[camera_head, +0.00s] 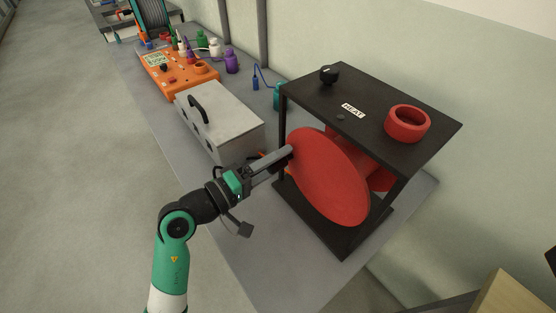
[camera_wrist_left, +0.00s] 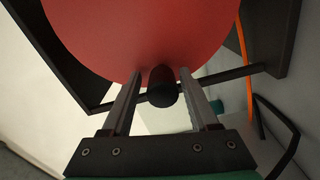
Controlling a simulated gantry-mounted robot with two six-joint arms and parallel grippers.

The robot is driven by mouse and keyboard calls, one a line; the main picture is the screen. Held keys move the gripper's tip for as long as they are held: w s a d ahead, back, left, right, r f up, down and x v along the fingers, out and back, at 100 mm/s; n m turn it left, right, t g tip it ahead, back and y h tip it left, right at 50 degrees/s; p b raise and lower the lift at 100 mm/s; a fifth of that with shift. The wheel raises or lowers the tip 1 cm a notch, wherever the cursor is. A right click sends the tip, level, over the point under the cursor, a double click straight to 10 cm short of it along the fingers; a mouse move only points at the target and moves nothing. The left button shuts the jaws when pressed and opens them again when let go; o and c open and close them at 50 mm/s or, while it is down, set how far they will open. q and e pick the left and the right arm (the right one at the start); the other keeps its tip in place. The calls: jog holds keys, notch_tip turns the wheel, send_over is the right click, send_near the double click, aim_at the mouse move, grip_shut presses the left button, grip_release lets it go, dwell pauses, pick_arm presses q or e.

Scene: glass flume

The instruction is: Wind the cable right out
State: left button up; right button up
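A red reel (camera_head: 328,178) stands on edge inside a black frame (camera_head: 285,110). It also fills the top of the left wrist view (camera_wrist_left: 140,30). A short black crank knob (camera_wrist_left: 162,88) sticks out near the reel's edge. My right gripper is in no view.
The frame's top carries a black knob (camera_head: 329,75), a HEAT label (camera_head: 353,110) and a red ring (camera_head: 407,123). A grey lidded box (camera_head: 225,125) and an orange instrument (camera_head: 178,75) stand farther along the bench (camera_head: 265,270). Free floor lies to the left.

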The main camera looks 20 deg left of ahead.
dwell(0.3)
pick_arm(q)
jog(key=shift+s+a, duration=0.3)
jog(key=shift+s, duration=0.05)
jog(key=p+v, duration=0.2)
jog(key=v, duration=0.8)
jog(key=shift+s+a+p, duration=0.15)
jog(key=shift+s+p, duration=0.15)
jog(key=shift+p, duration=0.1)
dwell(0.6)
